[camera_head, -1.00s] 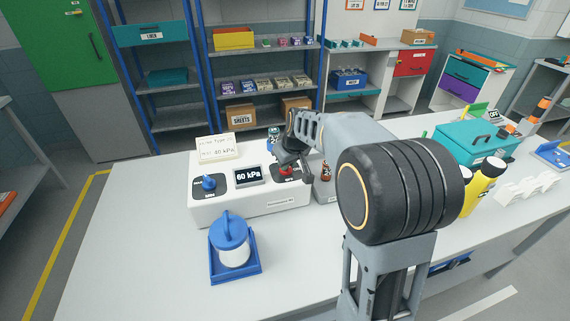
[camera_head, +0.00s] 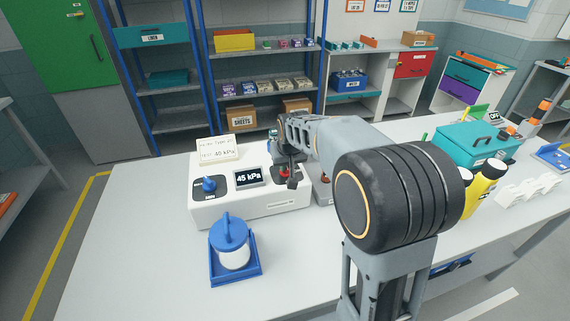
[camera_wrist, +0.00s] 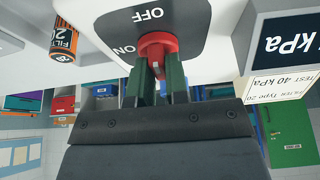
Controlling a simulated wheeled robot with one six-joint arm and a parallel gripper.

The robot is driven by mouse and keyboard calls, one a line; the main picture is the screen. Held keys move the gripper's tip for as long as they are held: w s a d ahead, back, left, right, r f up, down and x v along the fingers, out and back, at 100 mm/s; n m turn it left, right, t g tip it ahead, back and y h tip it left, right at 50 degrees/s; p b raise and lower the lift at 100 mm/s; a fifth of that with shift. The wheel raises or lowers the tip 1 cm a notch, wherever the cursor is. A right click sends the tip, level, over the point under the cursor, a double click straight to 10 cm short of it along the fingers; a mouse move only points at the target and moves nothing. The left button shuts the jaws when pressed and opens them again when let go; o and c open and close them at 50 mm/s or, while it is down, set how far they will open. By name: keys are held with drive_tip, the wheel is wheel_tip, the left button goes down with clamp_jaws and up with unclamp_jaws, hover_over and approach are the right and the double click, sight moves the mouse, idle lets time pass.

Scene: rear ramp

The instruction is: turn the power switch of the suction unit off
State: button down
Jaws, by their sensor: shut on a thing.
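The suction unit (camera_head: 240,207) is a white box on the bench, with a blue dial (camera_head: 209,184) at left and a display (camera_head: 249,177) reading 45 kPa. Its red power switch (camera_wrist: 158,45) shows in the wrist view on a dark plate marked OFF and ON. My gripper (camera_wrist: 160,78) is shut on this red switch, one dark green finger on each side. In the head view my gripper (camera_head: 287,166) is over the unit's right end and hides much of the switch. I cannot tell which mark the switch points to.
A card (camera_head: 217,151) mentioning 40 kPa stands behind the unit. A blue-lidded canister (camera_head: 232,243) stands in front of it. An orange-labelled filter item (camera_wrist: 64,40) is close beside the switch in the wrist view. A teal box (camera_head: 466,146) and yellow bottles (camera_head: 486,180) stand at right.

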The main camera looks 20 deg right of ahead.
drive_tip(key=shift+s+f, duration=0.15)
drive_tip(key=shift+f, duration=0.15)
drive_tip(key=c, duration=1.2)
unclamp_jaws()
drive_tip(key=shift+a, duration=0.1)
drive_tip(key=shift+o, duration=0.4)
drive_tip(key=shift+r, duration=0.25)
drive_tip(key=shift+r, duration=0.35)
drive_tip(key=v, duration=1.3)
